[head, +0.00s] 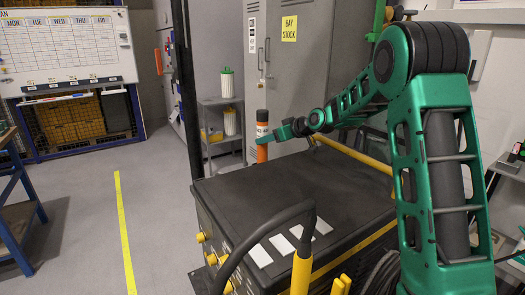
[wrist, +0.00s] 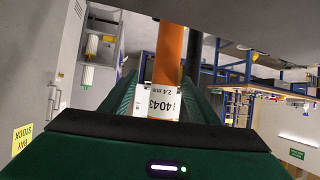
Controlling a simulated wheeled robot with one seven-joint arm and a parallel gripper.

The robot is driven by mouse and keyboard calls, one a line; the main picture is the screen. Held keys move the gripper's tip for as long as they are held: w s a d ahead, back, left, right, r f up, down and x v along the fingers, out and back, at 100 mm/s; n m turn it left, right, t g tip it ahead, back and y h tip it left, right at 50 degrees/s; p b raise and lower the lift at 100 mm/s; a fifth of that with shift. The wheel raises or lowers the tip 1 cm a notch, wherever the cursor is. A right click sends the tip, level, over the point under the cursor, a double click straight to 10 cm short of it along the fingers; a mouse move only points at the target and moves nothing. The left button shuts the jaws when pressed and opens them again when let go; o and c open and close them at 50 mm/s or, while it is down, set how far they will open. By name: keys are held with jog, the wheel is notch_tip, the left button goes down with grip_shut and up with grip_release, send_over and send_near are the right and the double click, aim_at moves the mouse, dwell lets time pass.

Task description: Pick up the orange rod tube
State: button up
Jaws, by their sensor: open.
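The orange rod tube (head: 262,151) stands upright at the far edge of the black machine top in the head view, with a dark cap and a pale label band. I cannot tell whether its base rests on the top or is hidden behind the edge. My green gripper (head: 270,134) reaches in from the right at the tube's label height. In the wrist view the tube (wrist: 169,58) with its white "4043 2.4 mm" label lies between the two green fingers of my gripper (wrist: 165,100). The jaws are open around it; finger contact is not clear.
The black machine (head: 290,195) has a mostly bare top, with a thick cable and yellow handle (head: 301,270) in front. Clear floor with a yellow line (head: 122,220) is at left.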

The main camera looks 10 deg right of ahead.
jog(key=x, duration=0.8)
jog(key=shift+s+a, duration=0.25)
jog(key=shift+a, duration=0.05)
grip_shut()
jog(key=shift+r, duration=0.1)
